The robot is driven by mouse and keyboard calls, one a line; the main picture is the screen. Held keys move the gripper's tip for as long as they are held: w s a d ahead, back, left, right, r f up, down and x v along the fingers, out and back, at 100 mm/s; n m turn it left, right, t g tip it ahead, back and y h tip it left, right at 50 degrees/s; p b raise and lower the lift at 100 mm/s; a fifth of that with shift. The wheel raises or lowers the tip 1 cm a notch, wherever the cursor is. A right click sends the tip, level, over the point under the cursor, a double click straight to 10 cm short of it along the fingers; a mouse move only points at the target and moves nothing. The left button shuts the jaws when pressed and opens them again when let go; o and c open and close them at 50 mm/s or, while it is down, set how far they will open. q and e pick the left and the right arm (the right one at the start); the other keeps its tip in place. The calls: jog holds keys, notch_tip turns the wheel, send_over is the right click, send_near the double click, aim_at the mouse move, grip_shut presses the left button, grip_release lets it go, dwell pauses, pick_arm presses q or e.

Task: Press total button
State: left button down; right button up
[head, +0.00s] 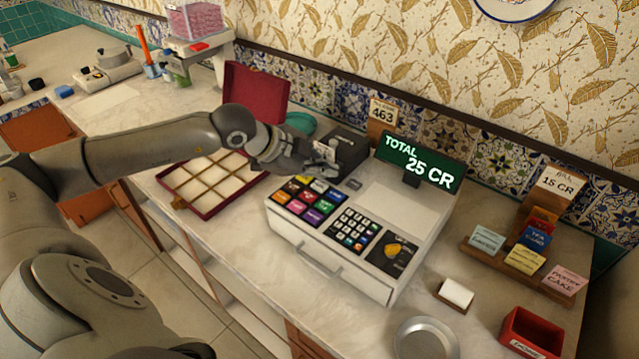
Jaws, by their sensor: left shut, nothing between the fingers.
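A white cash register (345,225) stands on the counter. Its lit green display (422,162) reads "TOTAL 25 CR". Which key is the total button I cannot read. My left gripper (328,160) is shut and empty, above the back left of the register, behind the colored keys. It seems apart from the keys. My right gripper is not in view.
An open red box with compartments (208,182) lies left of the register. A dark box (348,143) stands behind my gripper. To the right are a card rack (508,262), a small card holder (456,294), a round metal dish (426,340) and a red tray (533,332).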

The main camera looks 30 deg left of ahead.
aim_at(321, 189)
pick_arm(q)
notch_tip(321, 189, up, 4)
jog(key=shift+r+p, duration=0.1)
jog(key=shift+p, duration=0.6)
dwell(0.3)
